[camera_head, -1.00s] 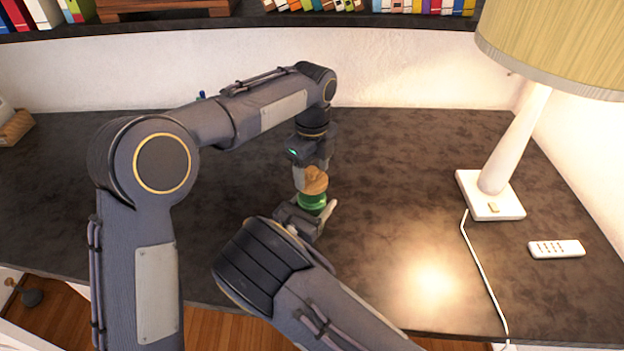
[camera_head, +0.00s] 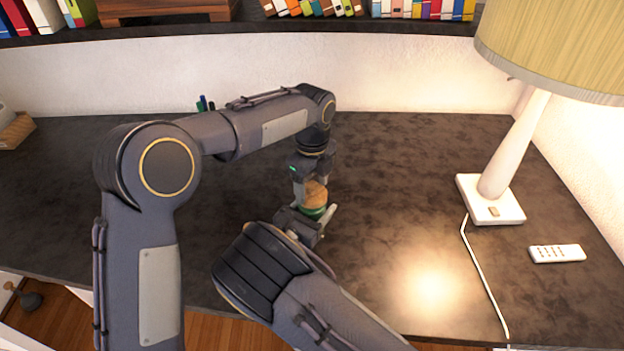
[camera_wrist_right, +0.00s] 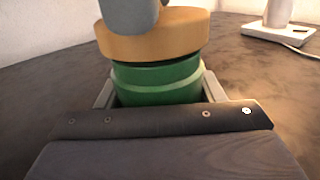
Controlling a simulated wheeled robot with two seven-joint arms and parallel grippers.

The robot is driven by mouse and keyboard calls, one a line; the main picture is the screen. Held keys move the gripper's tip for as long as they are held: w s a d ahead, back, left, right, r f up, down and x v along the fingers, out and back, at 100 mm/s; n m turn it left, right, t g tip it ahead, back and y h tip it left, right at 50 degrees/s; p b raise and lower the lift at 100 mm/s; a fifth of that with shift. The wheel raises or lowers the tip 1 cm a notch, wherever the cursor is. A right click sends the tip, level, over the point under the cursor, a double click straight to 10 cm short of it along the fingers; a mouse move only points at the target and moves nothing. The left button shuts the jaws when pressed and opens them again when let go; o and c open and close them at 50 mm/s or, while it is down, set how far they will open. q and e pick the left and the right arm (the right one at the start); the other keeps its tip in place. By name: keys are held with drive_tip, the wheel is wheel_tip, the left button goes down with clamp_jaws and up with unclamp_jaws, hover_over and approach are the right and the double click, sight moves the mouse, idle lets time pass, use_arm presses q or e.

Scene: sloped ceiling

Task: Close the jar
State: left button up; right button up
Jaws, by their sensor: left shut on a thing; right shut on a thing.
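The green jar (camera_head: 313,212) stands upright on the dark desk, and its green body also shows in the right wrist view (camera_wrist_right: 158,82). The tan lid (camera_head: 315,193) sits at the jar's mouth; in the right wrist view the lid (camera_wrist_right: 180,38) looks level or nearly so, but I cannot tell if it is seated fully. My left gripper (camera_head: 312,186) comes from above and is shut on the lid. My right gripper (camera_head: 313,222) is low at the front and shut around the jar's body. The fingers hide parts of the jar and lid.
A lamp (camera_head: 505,180) with a white base and cord stands at the right. A white remote (camera_head: 557,254) lies near it. Pens (camera_head: 204,104) show behind my left arm. A bookshelf (camera_head: 260,22) runs along the back.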

use_arm(q)
drive_tip(key=shift+f, duration=0.8)
idle(0.4)
drive_tip(key=o, duration=1)
drive_tip(key=shift+o, duration=0.2)
wheel_tip(320, 180, up, 12)
use_arm(e)
drive_tip(key=o, duration=1.5)
drive_tip(key=shift+c, duration=0.2)
